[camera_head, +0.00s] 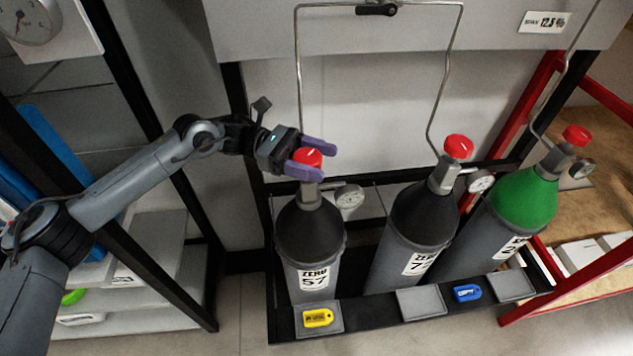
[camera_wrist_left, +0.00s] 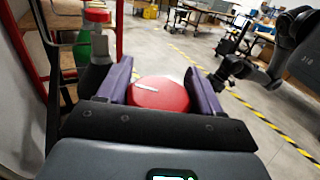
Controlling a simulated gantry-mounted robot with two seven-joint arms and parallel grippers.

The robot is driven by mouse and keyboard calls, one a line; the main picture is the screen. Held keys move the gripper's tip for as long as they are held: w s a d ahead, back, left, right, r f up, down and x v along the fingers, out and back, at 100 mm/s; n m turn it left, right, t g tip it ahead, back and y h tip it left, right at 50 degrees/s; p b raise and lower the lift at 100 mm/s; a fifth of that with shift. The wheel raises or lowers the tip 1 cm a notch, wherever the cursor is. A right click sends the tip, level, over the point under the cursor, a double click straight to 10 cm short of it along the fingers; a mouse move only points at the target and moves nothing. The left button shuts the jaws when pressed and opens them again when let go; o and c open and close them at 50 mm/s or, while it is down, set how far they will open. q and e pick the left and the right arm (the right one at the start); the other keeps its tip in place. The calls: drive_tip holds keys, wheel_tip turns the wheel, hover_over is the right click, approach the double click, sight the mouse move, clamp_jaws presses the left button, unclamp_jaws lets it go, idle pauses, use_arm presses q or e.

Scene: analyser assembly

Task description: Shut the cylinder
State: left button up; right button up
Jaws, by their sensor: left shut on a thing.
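Three gas cylinders stand in a black rack in the head view. The left one (camera_head: 312,243) is dark grey with a label reading ZERO 57. The middle one (camera_head: 410,225) is dark grey, and the right one (camera_head: 522,200) has a green top. Each has a red valve knob. My left gripper (camera_head: 317,158) is shut on the red knob (camera_head: 307,157) of the left cylinder, with a purple finger on each side. In the left wrist view the red knob (camera_wrist_left: 158,95) with its white mark sits between the fingers. My right gripper is not in view.
Gauges sit beside the valves, such as the left one (camera_head: 349,197). A yellow tag (camera_head: 317,317) and a blue tag (camera_head: 467,293) lie on the rack's front ledge (camera_head: 375,318). Thin metal pipes rise behind the cylinders. A shelf (camera_head: 140,270) stands at the left, a red frame (camera_head: 555,290) at the right.

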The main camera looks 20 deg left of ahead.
use_arm(q)
drive_tip(key=m+g+b, duration=0.2)
drive_tip(key=g+b, duration=0.1)
drive_tip(key=m+g+y+b, duration=0.1)
drive_tip(key=g+b, duration=0.1)
drive_tip(key=shift+s+f, duration=0.2)
drive_tip(key=shift+f, duration=0.1)
drive_tip(key=shift+s+r+m+g+y+b, duration=0.15)
drive_tip(key=shift+m+g+y+b, duration=0.5)
drive_tip(key=shift+m+g, duration=0.45)
drive_tip(key=shift+s+a+r+m+g+y+b, duration=0.1)
drive_tip(key=shift+m+g+y+b, duration=0.1)
drive_tip(key=shift+m+g+y, duration=0.4)
drive_tip(key=shift+a+r+m+g+y+b, duration=0.15)
drive_tip(key=shift+m+g, duration=0.15)
drive_tip(key=shift+g, duration=0.5)
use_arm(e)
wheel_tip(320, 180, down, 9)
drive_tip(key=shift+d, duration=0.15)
use_arm(q)
drive_tip(key=o, duration=1)
drive_tip(key=shift+f, duration=0.1)
drive_tip(key=shift+c, duration=0.2)
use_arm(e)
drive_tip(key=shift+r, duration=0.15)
